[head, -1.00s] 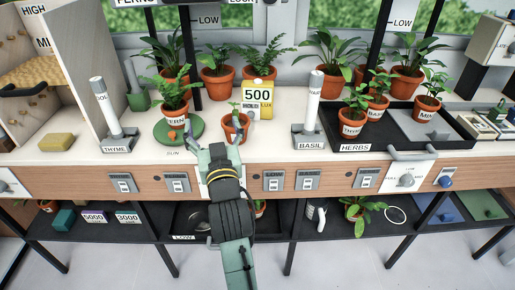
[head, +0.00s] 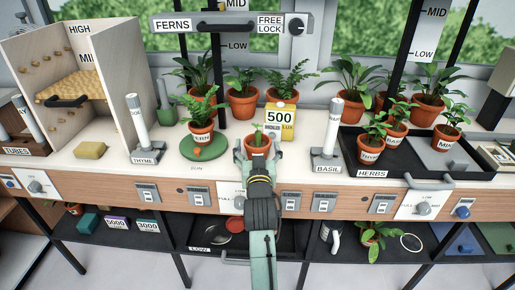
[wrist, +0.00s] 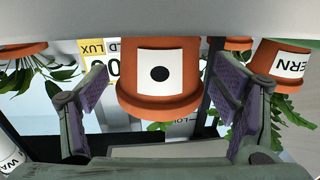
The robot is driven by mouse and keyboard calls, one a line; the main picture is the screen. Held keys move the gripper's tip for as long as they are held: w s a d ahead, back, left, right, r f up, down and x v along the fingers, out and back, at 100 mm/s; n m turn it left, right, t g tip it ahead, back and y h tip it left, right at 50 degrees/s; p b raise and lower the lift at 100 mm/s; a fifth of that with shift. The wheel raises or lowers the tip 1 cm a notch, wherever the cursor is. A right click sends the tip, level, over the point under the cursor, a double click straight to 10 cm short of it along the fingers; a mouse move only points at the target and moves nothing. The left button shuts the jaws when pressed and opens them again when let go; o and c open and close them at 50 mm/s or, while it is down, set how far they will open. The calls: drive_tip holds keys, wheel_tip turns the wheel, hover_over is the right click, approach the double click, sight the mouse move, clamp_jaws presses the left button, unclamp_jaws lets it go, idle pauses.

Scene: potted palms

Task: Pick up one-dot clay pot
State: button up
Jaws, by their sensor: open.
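The one-dot clay pot (head: 257,147) is a small orange pot with a little green seedling, standing upright on the bench in front of a yellow "500" lux card (head: 281,120). In the wrist view, which is upside down, the one-dot pot (wrist: 160,98) shows a white label with one black dot. My gripper (head: 258,156) is open, with one finger to each side of the pot. In the wrist view my gripper's (wrist: 163,92) purple-padded fingers stand left and right of it, with visible gaps.
A fern pot (head: 201,134) stands on a green disc (head: 204,149) to the left. A white BASIL post (head: 332,128) stands close on the right, beside the black herb tray (head: 400,172). Several potted plants line the back. A yellow sponge (head: 90,150) lies at left.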

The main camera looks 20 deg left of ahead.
drive_tip(key=shift+w+a, duration=0.25)
drive_tip(key=shift+w, duration=0.4)
drive_tip(key=shift+c, duration=0.5)
drive_tip(key=c, duration=1.2)
drive_tip(key=shift+o, duration=0.2)
drive_tip(key=shift+r, duration=0.1)
